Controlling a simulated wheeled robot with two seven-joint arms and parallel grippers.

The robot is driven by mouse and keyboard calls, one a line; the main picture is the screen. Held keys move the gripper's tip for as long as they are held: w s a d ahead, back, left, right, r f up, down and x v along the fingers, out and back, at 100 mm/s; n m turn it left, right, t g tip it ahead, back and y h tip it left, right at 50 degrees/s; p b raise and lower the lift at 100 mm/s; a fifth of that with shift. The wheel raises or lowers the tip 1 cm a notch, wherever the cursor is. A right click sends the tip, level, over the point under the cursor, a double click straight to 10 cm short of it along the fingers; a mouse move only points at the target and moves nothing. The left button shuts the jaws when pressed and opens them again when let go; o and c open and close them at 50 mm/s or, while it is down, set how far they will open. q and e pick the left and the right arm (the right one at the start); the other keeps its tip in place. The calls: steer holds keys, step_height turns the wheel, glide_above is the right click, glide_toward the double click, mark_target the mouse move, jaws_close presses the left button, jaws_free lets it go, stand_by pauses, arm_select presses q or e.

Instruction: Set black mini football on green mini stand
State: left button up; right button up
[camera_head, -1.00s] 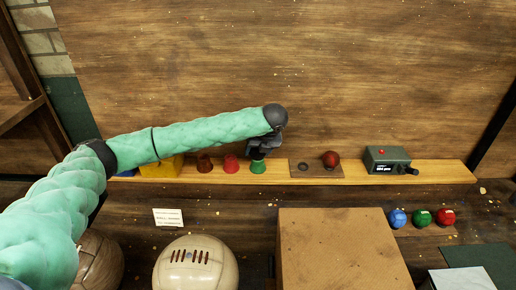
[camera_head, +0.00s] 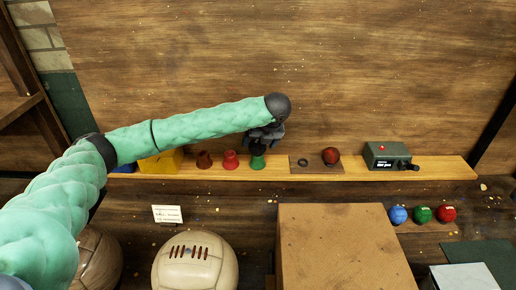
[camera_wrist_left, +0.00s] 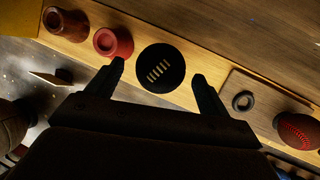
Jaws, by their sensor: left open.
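The black mini football (camera_head: 258,149) sits on top of the green mini stand (camera_head: 257,163) on the wooden shelf. In the left wrist view the black ball (camera_wrist_left: 161,68) shows its pale lacing and hides the green stand beneath it. My left gripper (camera_head: 265,136) is open just above the ball. In the left wrist view its fingertips (camera_wrist_left: 158,73) are spread on either side of the ball, with gaps between. My right gripper is not in view.
Red (camera_head: 231,160) and brown (camera_head: 204,160) stands are left of the green one. A plate with a ring (camera_head: 303,162) and a dark red ball (camera_head: 331,155) lies to the right, then a grey-green device (camera_head: 387,156). A cardboard-coloured box (camera_head: 340,245) stands in front.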

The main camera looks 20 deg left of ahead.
arm_select(q)
steer(key=b+v, duration=0.2)
steer(key=v, duration=0.7)
steer(key=shift+r+b, duration=0.25)
steer(key=shift+b, duration=0.1)
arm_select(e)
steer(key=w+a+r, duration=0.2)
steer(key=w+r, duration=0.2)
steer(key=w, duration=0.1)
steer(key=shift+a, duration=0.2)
arm_select(q)
steer(key=shift+s+d, duration=0.1)
steer(key=shift+d, duration=0.05)
